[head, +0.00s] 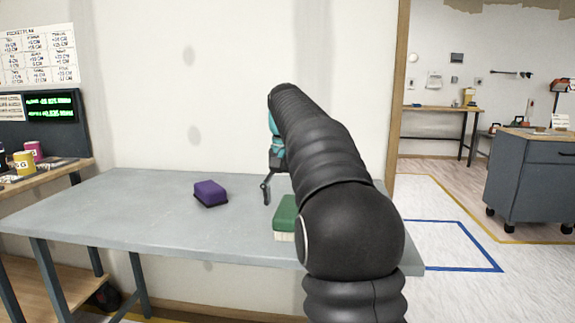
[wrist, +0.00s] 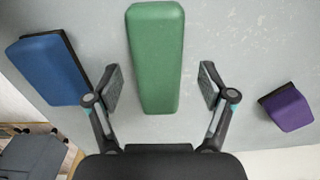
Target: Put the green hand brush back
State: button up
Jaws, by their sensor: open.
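The green hand brush (head: 285,215) lies on the grey table (head: 120,212), bristles down, partly hidden behind my arm in the head view. In the wrist view the green hand brush (wrist: 156,55) lies lengthwise ahead of my gripper (wrist: 161,88). The gripper is open and empty, with one finger on each side of the brush's near end in the picture. I cannot tell how high the fingers are above the table. In the head view only part of my gripper (head: 267,190) shows, beyond the brush.
A purple brush (head: 210,192) lies left of the green one on the table; it also shows at right in the wrist view (wrist: 286,107). A blue brush (wrist: 48,68) lies at left in the wrist view, hidden in the head view. The table's left part is clear.

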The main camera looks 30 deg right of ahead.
aim_at(285, 209)
notch_tip(285, 209, up, 8)
jog(key=p, duration=0.2)
jog(key=shift+r, duration=0.15)
jog(key=shift+a, duration=0.1)
jog(key=s+a+f+n+t, duration=0.1)
jog(key=s+a+n+t, duration=0.1)
jog(key=s+a, duration=0.5)
jog(key=s+a+f+n+t, duration=0.1)
jog(key=s+a+f, duration=0.3)
jog(key=s+f, duration=0.6)
jog(key=s+a+f+n+t, duration=0.2)
jog(key=s+a+f+n, duration=0.2)
jog(key=s+f, duration=0.6)
jog(key=shift+s+a+t, duration=0.15)
jog(key=shift+s+t, duration=0.15)
